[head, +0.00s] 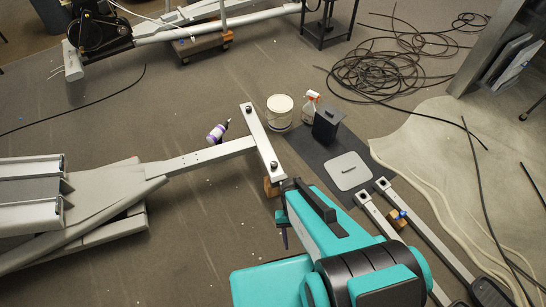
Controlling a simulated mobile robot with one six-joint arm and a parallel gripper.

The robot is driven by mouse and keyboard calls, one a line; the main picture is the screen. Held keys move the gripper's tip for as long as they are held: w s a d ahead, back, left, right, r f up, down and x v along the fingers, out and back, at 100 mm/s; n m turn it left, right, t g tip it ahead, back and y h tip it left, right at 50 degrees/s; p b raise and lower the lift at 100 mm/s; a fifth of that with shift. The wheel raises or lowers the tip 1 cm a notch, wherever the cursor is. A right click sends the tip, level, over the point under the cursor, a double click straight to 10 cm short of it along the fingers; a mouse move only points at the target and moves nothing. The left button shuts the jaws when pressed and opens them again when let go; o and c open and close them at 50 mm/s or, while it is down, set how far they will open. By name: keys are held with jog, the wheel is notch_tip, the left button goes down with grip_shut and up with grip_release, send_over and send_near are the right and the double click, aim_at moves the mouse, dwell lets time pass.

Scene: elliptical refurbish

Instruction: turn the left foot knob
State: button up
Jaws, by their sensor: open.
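The light-grey crossbar (262,138) of the elliptical frame lies on the floor near the middle of the head view. It carries a dark foot knob (249,110) near its far end and another dark foot knob (274,164) near its near end. I cannot tell from the picture which one is the left foot knob. My gripper (287,187), on the teal arm, is by the near end of the crossbar, close to the nearer knob. Its jaws look open, and I see nothing held. My arm hides part of the fingers, and contact with the bar is unclear.
A wooden block (271,188) is at the bar's near end. A purple-and-white bottle (217,133), white tub (280,108), spray bottle (311,104) and dark box (327,122) stand beyond. Coiled cable (375,75) lies at upper right. Grey rails (430,240) lie right of my arm.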

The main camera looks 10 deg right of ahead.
jog(key=w+f+m+b, duration=0.1)
jog(key=w+m+b, duration=0.2)
jog(key=w, duration=0.8)
notch_tip(320, 180, up, 8)
jog(key=r+m+t+b, duration=0.1)
jog(key=m+t+b, duration=0.35)
jog(key=b, duration=1.25)
send_over(274, 164)
jog(key=n+t, duration=0.2)
jog(key=shift+w+f+g, duration=0.15)
jog(key=shift+f+g, duration=0.1)
jog(key=shift+f, duration=0.05)
jog(key=shift+f, duration=0.1)
notch_tip(274, 164, down, 14)
jog(key=b, duration=0.3)
jog(key=shift+r, duration=0.2)
jog(key=shift+c, duration=0.3)
jog(key=c, duration=1)
